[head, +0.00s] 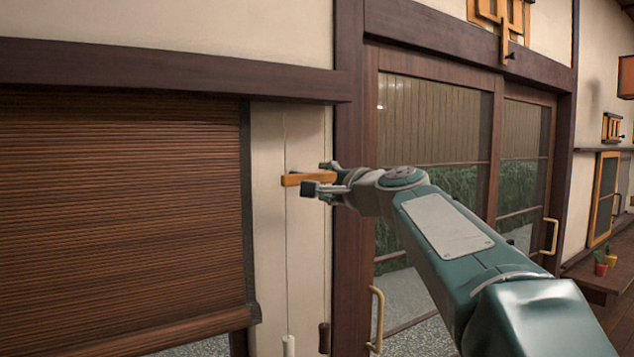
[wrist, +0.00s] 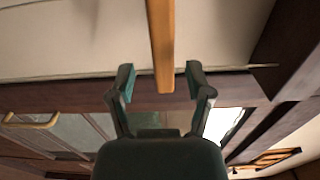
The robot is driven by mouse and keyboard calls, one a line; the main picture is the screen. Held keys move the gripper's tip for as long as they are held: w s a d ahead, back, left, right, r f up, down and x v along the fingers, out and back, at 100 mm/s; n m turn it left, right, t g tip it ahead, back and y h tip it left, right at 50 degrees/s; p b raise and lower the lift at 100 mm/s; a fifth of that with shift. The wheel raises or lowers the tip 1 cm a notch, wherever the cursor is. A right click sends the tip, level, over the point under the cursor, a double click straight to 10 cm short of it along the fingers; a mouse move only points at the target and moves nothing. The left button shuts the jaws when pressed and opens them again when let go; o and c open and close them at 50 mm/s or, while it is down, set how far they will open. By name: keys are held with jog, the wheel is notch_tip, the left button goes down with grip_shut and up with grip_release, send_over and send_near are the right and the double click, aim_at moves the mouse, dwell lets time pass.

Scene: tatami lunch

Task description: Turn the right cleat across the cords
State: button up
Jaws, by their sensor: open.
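One cleat, an orange wooden bar (head: 303,179), lies level against the pale wall strip between the blind and the door post. Its left end is at the left cord (head: 286,240); its right end is partly hidden by my gripper (head: 320,178). A second thin cord (head: 325,260) hangs below my gripper. In the wrist view the cleat (wrist: 160,45) runs down from the top edge, its near end between my fingertips (wrist: 160,81). My gripper is open around that end, with a gap visible on both sides. I cannot see a second cleat.
A brown slatted blind (head: 120,210) fills the left. A white cord pull (head: 288,346) and a dark one (head: 324,338) hang below. A dark post (head: 350,250) stands right of the cords, then glazed sliding doors (head: 430,140) with a yellow handle (head: 376,318).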

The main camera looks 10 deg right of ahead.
jog(key=v, duration=0.8)
jog(key=shift+s+f, duration=0.1)
jog(key=s+a+f+n+g, duration=0.4)
jog(key=s+a+f+n, duration=0.15)
jog(key=f, duration=0.55)
jog(key=s+f+n+g+h, duration=0.2)
jog(key=s+f+n+g, duration=0.1)
jog(key=s+f, duration=0.7)
jog(key=s+f+n+g+h, duration=0.3)
jog(key=s+f+n, duration=0.3)
jog(key=s+f, duration=0.4)
notch_tip(320, 180, down, 5)
jog(key=shift+d+g+h, duration=0.3)
jog(key=shift+d+g, duration=0.05)
jog(key=shift+g, duration=0.45)
jog(key=shift+s, duration=0.15)
